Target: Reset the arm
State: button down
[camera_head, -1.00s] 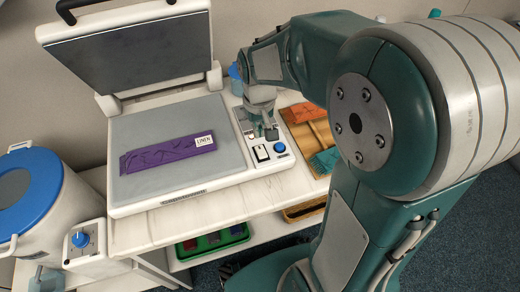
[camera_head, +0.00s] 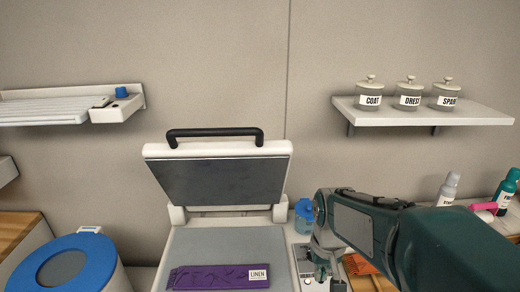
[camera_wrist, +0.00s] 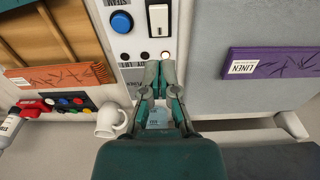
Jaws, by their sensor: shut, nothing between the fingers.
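My gripper (camera_wrist: 160,72) is shut and empty in the wrist view. Its tips are over the press's control panel (camera_wrist: 130,62), near the row of small lights; I cannot tell whether they touch it. The panel has a blue button (camera_wrist: 121,22) and a white rocker switch (camera_wrist: 158,20). In the head view my gripper (camera_head: 328,272) is at the bottom, to the right of the press, partly cut by the frame edge. The press (camera_head: 222,180) stands with its lid up. A purple packet labelled LINEN (camera_head: 215,277) lies on its grey bed.
A blue-lidded drum (camera_head: 95,245) stands left of the press. A wall shelf (camera_head: 430,115) with labelled jars is at upper right, and a slatted rack (camera_head: 45,110) at upper left. The wrist view shows an orange packet (camera_wrist: 60,76), a white mug (camera_wrist: 110,120) and a bottle (camera_wrist: 12,122) at left.

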jog(key=s+r+t, duration=0.5)
jog(key=s+r, duration=0.2)
jog(key=s, duration=0.6)
jog(key=shift+r, duration=0.35)
